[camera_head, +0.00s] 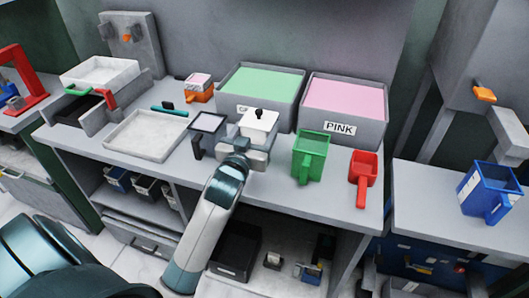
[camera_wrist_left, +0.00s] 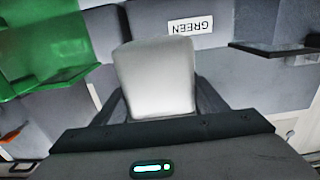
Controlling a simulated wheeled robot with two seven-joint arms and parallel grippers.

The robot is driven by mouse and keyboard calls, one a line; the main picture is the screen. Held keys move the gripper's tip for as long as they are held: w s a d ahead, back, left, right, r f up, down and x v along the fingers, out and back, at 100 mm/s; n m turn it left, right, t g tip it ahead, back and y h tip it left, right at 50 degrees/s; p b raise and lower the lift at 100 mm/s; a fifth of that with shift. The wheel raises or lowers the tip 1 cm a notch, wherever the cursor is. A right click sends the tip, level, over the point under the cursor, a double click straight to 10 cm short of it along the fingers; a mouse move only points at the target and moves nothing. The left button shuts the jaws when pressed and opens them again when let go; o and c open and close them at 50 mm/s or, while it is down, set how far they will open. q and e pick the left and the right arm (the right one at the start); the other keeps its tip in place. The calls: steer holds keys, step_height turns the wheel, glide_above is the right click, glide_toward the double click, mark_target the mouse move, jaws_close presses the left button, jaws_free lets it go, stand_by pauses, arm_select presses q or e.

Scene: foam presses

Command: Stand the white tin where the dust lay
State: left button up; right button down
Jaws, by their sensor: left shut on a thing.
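The white tin (camera_head: 259,124) has a small black knob on top and appears upright over the front part of the bench, before the green bin. My left gripper (camera_head: 246,148) is shut on it. In the left wrist view the tin (camera_wrist_left: 155,78) fills the space between the fingers, with the GREEN label behind it. I cannot tell whether the tin's base touches the bench. I make out no dust on the bench; the surface behind the tin and gripper is hidden. My right gripper is not in view.
A dark-framed, handled tool (camera_head: 207,123) stands close left of the tin. A green jug (camera_head: 310,157) and a red scoop (camera_head: 364,172) stand to the right. Behind are the green bin (camera_head: 232,109) and the pink bin (camera_head: 373,125). A shallow tray (camera_head: 118,151) lies left.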

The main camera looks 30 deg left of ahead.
arm_select(q)
step_height(320, 180, down, 3)
steer(key=shift+r, duration=0.1)
steer(key=shift+f, duration=0.55)
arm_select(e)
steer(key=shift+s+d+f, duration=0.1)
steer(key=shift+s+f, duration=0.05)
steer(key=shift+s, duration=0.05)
arm_select(q)
steer(key=shift+f, duration=0.1)
step_height(320, 180, down, 3)
steer(key=shift+r, duration=0.1)
steer(key=shift+f, duration=0.4)
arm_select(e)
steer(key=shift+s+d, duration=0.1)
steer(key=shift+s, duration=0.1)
